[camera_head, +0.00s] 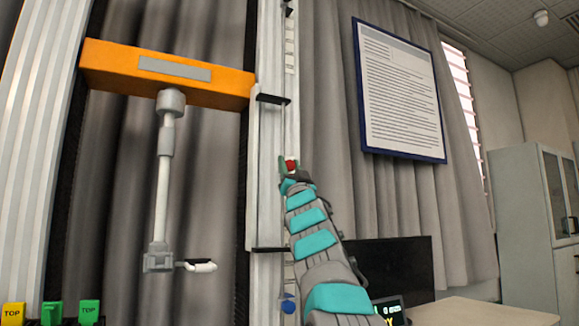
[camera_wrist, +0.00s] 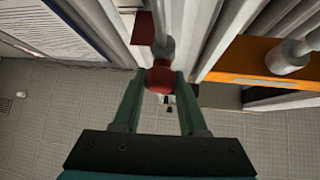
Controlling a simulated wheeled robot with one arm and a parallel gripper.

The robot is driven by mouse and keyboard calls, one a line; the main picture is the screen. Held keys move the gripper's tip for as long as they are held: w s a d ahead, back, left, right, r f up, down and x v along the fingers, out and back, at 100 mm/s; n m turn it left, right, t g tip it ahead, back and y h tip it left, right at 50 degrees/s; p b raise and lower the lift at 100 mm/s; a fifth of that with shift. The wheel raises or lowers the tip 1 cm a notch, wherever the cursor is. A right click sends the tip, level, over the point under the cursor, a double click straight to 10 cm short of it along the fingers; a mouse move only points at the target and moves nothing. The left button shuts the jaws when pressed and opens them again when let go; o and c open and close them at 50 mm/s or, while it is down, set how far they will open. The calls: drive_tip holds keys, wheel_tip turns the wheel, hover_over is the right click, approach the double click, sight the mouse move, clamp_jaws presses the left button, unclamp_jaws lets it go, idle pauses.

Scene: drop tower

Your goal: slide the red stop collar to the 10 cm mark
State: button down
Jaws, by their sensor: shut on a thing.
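The red stop collar (camera_head: 292,166) sits on the thin vertical rod beside the right column of the tower. It is small in the head view, and any mark or number next to it is too small to read. In the wrist view the red collar (camera_wrist: 160,78) lies between the two green fingers around the grey rod (camera_wrist: 163,45). My gripper (camera_wrist: 160,88) is shut on the collar, with a finger on each side. In the head view my gripper (camera_head: 289,166) is at the rod, with my arm reaching up from below.
The orange crosshead (camera_head: 190,74) carries a grey hanging shaft (camera_head: 162,185) left of the rod. Black brackets (camera_head: 272,98) stick out from the column above and below the collar. A blue knob (camera_head: 288,304) is low on the rod. A dark monitor (camera_head: 400,268) stands at right.

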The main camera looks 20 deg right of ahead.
drive_tip(key=shift+f, duration=0.15)
wheel_tip(320, 180, down, 10)
drive_tip(key=b, duration=0.8)
drive_tip(key=shift+c, duration=2.3)
unclamp_jaws()
drive_tip(key=d+b+v, duration=0.1)
drive_tip(key=b+v, duration=0.2)
drive_tip(key=v, duration=0.4)
drive_tip(key=shift+s+a+f+b, duration=0.15)
drive_tip(key=shift+s+a+b, duration=0.2)
drive_tip(key=shift+a, duration=0.15)
